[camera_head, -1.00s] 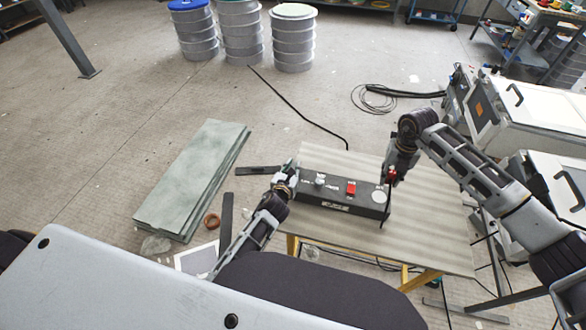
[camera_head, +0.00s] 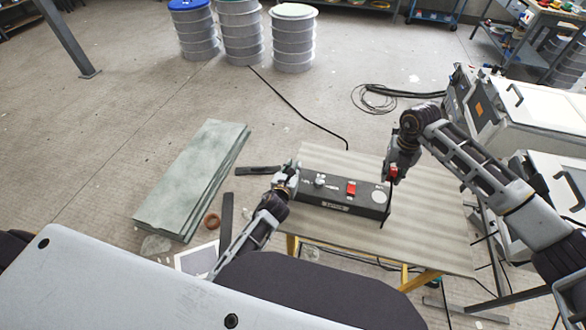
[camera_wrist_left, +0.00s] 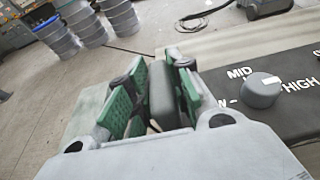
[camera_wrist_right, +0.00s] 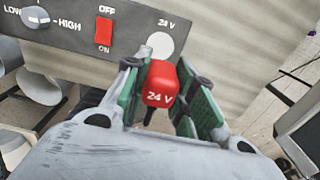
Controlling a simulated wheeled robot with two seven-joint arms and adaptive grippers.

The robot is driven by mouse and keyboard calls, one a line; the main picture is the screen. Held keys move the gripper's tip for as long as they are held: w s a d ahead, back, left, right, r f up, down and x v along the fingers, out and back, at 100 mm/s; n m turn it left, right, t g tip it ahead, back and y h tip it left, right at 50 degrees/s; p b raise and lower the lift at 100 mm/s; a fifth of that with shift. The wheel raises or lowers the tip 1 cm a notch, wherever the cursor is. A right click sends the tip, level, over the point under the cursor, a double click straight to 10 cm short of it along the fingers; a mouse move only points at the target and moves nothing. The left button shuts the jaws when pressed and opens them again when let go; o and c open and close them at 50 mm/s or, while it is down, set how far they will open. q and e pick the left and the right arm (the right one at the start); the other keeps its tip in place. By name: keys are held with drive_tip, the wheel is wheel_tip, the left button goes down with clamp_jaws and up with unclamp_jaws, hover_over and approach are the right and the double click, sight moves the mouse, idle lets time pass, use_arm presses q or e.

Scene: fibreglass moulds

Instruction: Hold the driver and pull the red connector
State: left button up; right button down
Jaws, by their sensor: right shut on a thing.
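The driver (camera_head: 335,203) is a black box on a small table, with a knob, a red switch and a white 24 V disc on top. The red connector (camera_head: 394,171), marked 24 V in the right wrist view (camera_wrist_right: 160,84), is between the fingers of my right gripper (camera_head: 393,168), which is shut on it. It is above and apart from the white disc. My left gripper (camera_head: 288,178) is at the driver's left end. In the left wrist view a dark grey piece (camera_wrist_left: 162,95) stands between its green pads; whether they press on it is unclear.
The table (camera_head: 430,232) has bare room in front of and behind the driver. Green-grey boards (camera_head: 192,180) lie on the floor at left. White-topped machines (camera_head: 535,102) stand close at right. A black cable (camera_head: 305,112) runs over the floor behind.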

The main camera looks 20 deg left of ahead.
use_arm(q)
drive_tip(key=o, duration=0.4)
drive_tip(key=shift+s, duration=0.1)
drive_tip(key=shift+v, duration=5.95)
drive_tip(key=shift+a, duration=0.1)
